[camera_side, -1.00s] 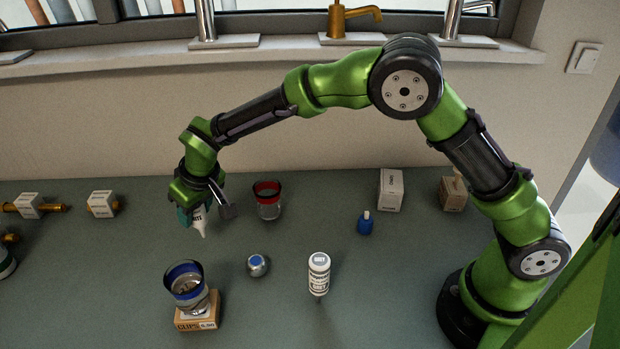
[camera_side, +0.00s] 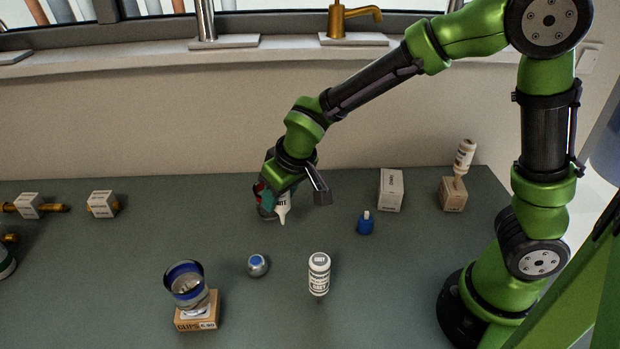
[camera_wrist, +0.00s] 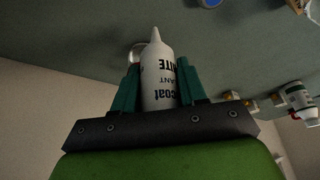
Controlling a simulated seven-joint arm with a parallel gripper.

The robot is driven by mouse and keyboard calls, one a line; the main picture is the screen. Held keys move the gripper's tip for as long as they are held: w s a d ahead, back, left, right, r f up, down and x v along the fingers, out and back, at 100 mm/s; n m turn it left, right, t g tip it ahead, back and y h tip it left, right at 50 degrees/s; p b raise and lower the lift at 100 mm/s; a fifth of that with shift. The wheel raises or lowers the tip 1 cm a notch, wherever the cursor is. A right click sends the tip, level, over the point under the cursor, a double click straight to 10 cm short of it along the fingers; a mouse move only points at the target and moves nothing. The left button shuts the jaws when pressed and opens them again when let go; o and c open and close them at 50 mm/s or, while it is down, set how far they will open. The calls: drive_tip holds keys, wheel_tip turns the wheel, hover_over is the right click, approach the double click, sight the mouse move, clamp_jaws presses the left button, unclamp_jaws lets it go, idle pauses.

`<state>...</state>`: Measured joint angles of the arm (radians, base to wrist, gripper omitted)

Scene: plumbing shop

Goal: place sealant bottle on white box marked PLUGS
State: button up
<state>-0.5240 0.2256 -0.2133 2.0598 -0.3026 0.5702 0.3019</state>
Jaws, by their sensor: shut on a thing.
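The sealant bottle (camera_side: 282,206) is white with dark lettering and a pointed nozzle. My gripper (camera_side: 274,197) is shut on it and holds it above the table, nozzle downward, in front of the red-rimmed glass. In the wrist view the bottle (camera_wrist: 158,80) stands between the two teal fingers of my gripper (camera_wrist: 158,88). An upright white box (camera_side: 391,190) with small lettering stands on the table to the right of my gripper. Its lettering is too small to read, so I cannot confirm that it says PLUGS.
A small blue bottle (camera_side: 365,224) stands in front of the white box. A brown box (camera_side: 453,194) at right bears a white bottle (camera_side: 465,157).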

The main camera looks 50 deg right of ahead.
drive_tip(key=d+r+m+h, duration=0.1)
drive_tip(key=d+r+m, duration=0.15)
drive_tip(key=d, duration=0.65)
drive_tip(key=d+r+m+h, duration=0.1)
drive_tip(key=d+r+m, duration=0.15)
drive_tip(key=d, duration=0.75)
drive_tip(key=s+d+r+m, duration=0.2)
drive_tip(key=s+d+r, duration=0.2)
drive_tip(key=s+d, duration=0.55)
drive_tip(key=g, duration=0.1)
hover_over(391, 178)
wheel_tip(391, 178, down, 5)
drive_tip(key=shift+a+f+h, duration=0.1)
drive_tip(key=shift+f+h, duration=0.2)
drive_tip(key=shift+f, duration=1.65)
drive_tip(key=shift+f, duration=0.2)
drive_tip(key=o, duration=1.1)
